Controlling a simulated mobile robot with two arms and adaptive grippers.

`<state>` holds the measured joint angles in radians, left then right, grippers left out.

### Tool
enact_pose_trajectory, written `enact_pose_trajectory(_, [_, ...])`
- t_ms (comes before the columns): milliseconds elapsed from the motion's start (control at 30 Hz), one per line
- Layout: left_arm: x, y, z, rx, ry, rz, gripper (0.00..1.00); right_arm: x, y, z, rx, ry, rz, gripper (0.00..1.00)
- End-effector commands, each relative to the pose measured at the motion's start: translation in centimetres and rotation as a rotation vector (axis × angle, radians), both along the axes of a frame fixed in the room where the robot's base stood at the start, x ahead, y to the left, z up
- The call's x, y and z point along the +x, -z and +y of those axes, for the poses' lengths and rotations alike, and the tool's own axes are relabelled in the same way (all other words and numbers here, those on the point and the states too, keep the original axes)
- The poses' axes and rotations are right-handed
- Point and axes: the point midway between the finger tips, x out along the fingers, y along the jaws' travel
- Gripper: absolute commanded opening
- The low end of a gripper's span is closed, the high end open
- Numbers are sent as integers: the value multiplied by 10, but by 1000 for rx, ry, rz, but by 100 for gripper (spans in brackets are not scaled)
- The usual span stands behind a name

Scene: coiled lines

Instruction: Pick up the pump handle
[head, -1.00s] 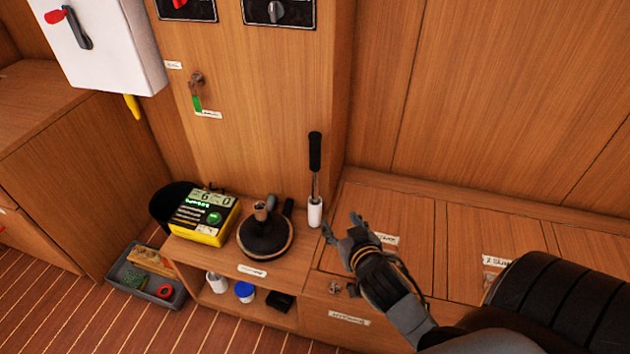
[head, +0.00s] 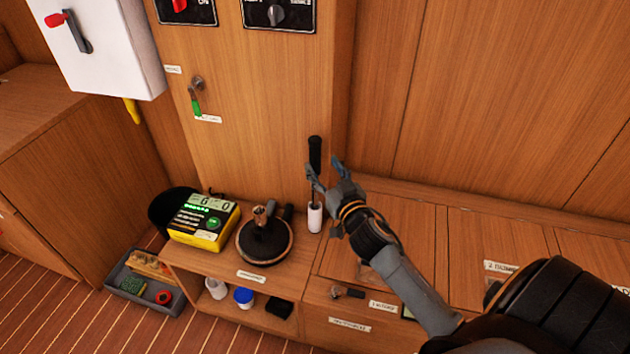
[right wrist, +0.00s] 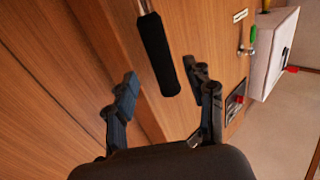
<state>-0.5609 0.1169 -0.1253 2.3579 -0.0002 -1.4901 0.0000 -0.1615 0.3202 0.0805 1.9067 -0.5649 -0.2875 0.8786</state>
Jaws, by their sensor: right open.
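The pump handle (head: 315,155) stands upright on the small shelf, with a black grip on top and a thin metal rod below. Its lower end sits in a white cylindrical holder (head: 315,217). My right gripper (head: 323,175) is open beside the handle, its fingers at the height of the lower grip. In the right wrist view, the black grip (right wrist: 158,55) lies ahead between the two spread fingers, and I see no contact. My left gripper is not in view.
A yellow tester (head: 204,221) and a round black device (head: 264,238) stand left of the handle. A grey tray (head: 160,297) with small items lies on the floor. A wooden panel (head: 260,100) rises close behind the handle. The bench (head: 425,235) at right is largely clear.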

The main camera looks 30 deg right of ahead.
Motion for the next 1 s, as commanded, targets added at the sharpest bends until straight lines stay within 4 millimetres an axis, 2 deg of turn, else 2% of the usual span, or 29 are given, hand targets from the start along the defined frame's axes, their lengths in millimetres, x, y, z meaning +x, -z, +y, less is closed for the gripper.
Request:
enact_pose_trajectory(333, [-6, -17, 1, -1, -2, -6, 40, 45, -4, -6, -1, -1, -2, 54])
enact_pose_trajectory(467, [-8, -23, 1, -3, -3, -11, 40, 52, -4, -8, -1, 0, -1, 54])
enact_pose_trajectory(667, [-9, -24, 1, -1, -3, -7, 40, 51, -4, -8, 0, 0, 0, 54])
enact_pose_trajectory(900, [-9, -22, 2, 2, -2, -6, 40, 51, -4, -8, 0, 0, 0, 5])
enact_pose_trajectory(933, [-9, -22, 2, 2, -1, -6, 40, 51, -4, -8, 0, 0, 0, 0])
enact_pose_trajectory(1000, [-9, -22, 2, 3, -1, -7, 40, 51, -5, -8, 0, -1, -2, 0])
